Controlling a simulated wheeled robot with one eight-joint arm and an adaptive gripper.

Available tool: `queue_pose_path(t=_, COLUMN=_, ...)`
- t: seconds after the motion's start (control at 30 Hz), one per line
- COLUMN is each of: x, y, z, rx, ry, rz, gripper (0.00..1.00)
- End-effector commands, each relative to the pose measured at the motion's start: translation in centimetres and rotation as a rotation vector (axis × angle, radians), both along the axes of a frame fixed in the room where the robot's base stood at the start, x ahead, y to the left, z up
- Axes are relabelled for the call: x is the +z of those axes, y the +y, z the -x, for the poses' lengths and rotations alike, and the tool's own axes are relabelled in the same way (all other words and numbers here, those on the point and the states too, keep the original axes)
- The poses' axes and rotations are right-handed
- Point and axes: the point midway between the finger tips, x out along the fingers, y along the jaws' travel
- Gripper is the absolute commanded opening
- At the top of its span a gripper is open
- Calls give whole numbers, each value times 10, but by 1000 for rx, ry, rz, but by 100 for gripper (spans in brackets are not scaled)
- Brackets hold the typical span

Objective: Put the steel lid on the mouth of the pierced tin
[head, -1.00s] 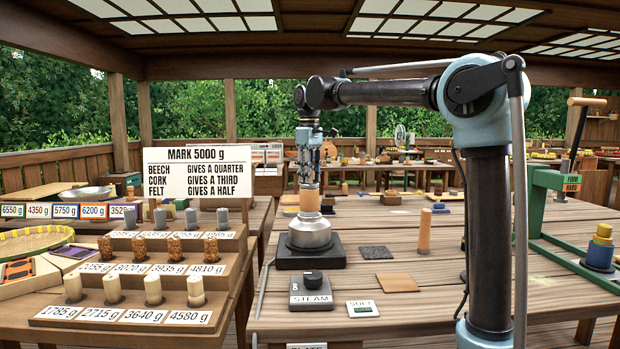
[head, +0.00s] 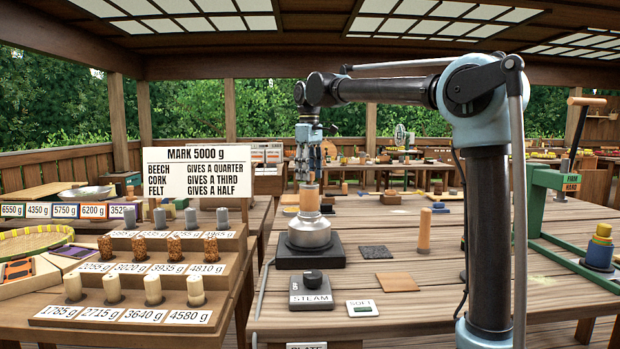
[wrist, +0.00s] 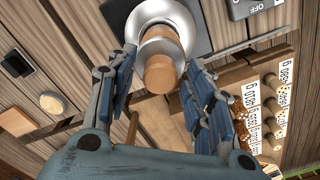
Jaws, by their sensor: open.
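A silver steel vessel (head: 309,234) stands on a black square base (head: 284,258) at the front left of the table. A tan wooden cylinder (head: 308,200) stands upright on its top. In the wrist view the cylinder (wrist: 160,74) rises from round steel (wrist: 160,42). I cannot tell the lid from the tin there, and no piercing shows. My gripper (head: 309,174) points down just above the cylinder. In the wrist view its blue fingers (wrist: 158,62) are spread on either side of the cylinder, with gaps, holding nothing.
A STEAM knob box (head: 311,290) and a SOFT plate (head: 362,308) lie in front. A dark square (head: 375,251), a wooden square (head: 397,282) and an upright wooden cylinder (head: 424,236) are to the right. Stepped racks of labelled cylinders (head: 140,312) fill the left. A green press (head: 545,190) stands right.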

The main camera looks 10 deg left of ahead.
Motion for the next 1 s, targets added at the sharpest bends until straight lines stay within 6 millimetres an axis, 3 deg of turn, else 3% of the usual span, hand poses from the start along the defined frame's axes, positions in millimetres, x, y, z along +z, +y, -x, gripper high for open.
queue_pose_path(t=0.5, x=87, y=0, z=0, rx=0, ry=0, rz=0, gripper=48)
queue_pose_path(t=0.7, x=105, y=0, z=0, rx=0, ry=0, rz=0, gripper=48)
queue_pose_path(t=1.0, x=109, y=0, z=0, rx=0, ry=0, rz=0, gripper=48)
